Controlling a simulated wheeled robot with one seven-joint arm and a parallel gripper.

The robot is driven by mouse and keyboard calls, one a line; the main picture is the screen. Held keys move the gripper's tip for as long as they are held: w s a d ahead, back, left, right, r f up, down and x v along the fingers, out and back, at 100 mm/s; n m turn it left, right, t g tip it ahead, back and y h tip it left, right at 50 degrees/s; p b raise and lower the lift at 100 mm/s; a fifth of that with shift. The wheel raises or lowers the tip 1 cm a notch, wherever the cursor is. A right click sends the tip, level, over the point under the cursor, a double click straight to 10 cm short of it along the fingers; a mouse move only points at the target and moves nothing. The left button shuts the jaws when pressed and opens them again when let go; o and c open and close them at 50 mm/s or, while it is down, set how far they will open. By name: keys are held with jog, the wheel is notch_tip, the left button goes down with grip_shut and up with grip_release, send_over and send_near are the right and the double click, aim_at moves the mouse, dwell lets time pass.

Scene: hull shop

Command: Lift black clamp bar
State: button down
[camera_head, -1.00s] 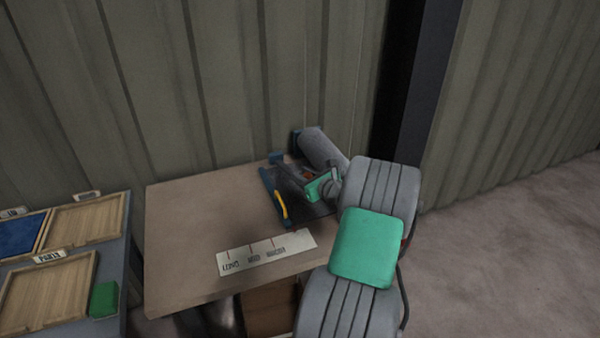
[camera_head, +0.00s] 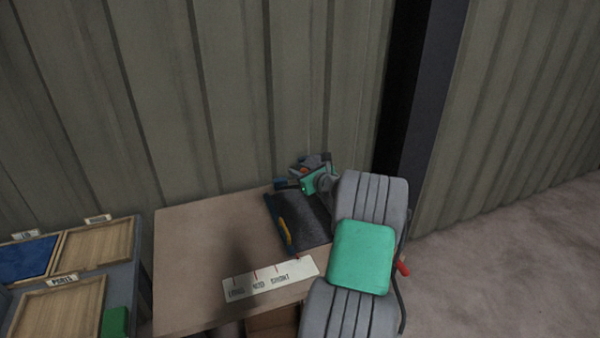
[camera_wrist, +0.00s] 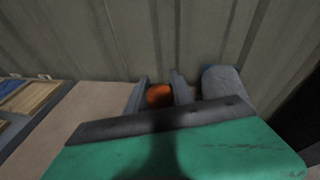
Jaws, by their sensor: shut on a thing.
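My gripper (camera_head: 311,177) is above the back of the table, beyond a dark flat pad (camera_head: 303,217) with a blue left edge and a yellow handle. It is shut on the black clamp bar, which is mostly hidden by the gripper. An orange part (camera_wrist: 159,95) shows between the two grey fingers in the wrist view. In the head view, small dark and blue pieces stick out around the fingers. The bar appears raised above the table; its exact clearance cannot be told.
A brown table (camera_head: 205,240) has a label strip (camera_head: 270,280) with red marks near its front. At left, a bench holds wooden trays (camera_head: 95,246), a blue tray (camera_head: 27,258) and a green block (camera_head: 116,322). A ribbed wall (camera_head: 200,90) stands close behind the table.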

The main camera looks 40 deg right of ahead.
jog(key=c, duration=1.1)
grip_release()
jog(key=shift+f, duration=0.1)
jog(key=b+v, duration=0.1)
jog(key=v, duration=0.6)
jog(key=shift+s+b, duration=0.35)
